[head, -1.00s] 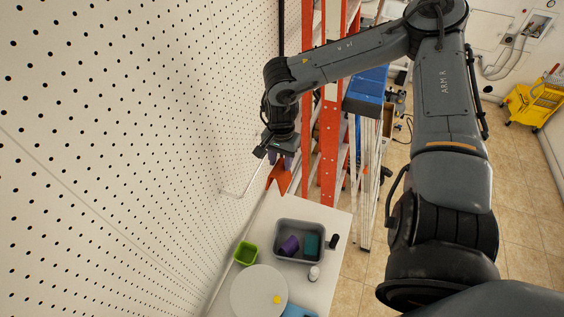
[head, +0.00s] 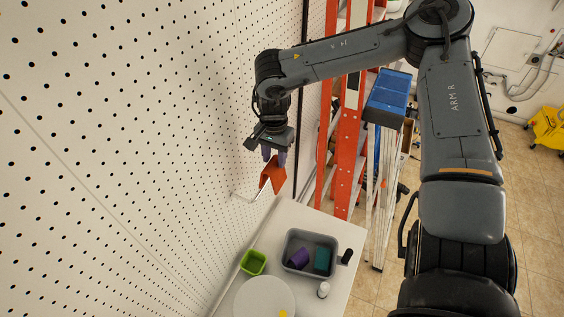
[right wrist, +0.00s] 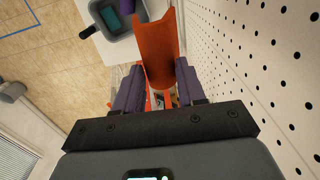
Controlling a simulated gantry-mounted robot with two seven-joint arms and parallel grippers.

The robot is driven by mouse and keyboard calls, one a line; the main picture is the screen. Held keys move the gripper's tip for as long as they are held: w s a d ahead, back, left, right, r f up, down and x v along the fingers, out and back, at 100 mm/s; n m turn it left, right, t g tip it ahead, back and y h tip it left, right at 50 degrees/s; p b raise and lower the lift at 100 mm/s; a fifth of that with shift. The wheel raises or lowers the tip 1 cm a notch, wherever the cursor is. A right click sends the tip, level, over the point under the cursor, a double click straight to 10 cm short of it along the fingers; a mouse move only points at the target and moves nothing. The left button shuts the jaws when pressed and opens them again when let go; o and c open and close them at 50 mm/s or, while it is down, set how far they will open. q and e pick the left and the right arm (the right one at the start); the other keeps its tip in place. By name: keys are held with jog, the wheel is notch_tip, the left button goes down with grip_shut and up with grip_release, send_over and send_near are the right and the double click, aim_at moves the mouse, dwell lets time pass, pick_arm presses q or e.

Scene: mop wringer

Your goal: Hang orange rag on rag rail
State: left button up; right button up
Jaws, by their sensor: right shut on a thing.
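The orange rag (head: 273,175) hangs folded from my right gripper (head: 275,157), beside the white pegboard wall. The purple fingers are shut on the rag's upper part. In the right wrist view the rag (right wrist: 156,50) shows as a curved sheet between the fingers (right wrist: 160,82). The rag rail (head: 241,196) is a thin pale bar sticking out from the pegboard. It lies just below and left of the rag in the head view. I cannot tell whether rag and rail touch. My left gripper is not in view.
Below is a white table (head: 335,232) with a grey tub (head: 291,238) holding purple and teal cloths, a green bin (head: 253,262), a small white bottle (head: 323,290) and a round white lid or plate (head: 264,298). An orange ladder (head: 347,130) stands to the right.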

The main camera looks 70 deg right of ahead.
jog(key=shift+w+f+b, duration=0.1)
jog(key=shift+w+b, duration=0.55)
jog(key=shift+w, duration=0.75)
jog(key=shift+f+b, duration=2.4)
jog(key=shift+f, duration=0.9)
jog(key=shift+f+b, duration=0.7)
jog(key=shift+f, duration=0.3)
jog(key=o, duration=1)
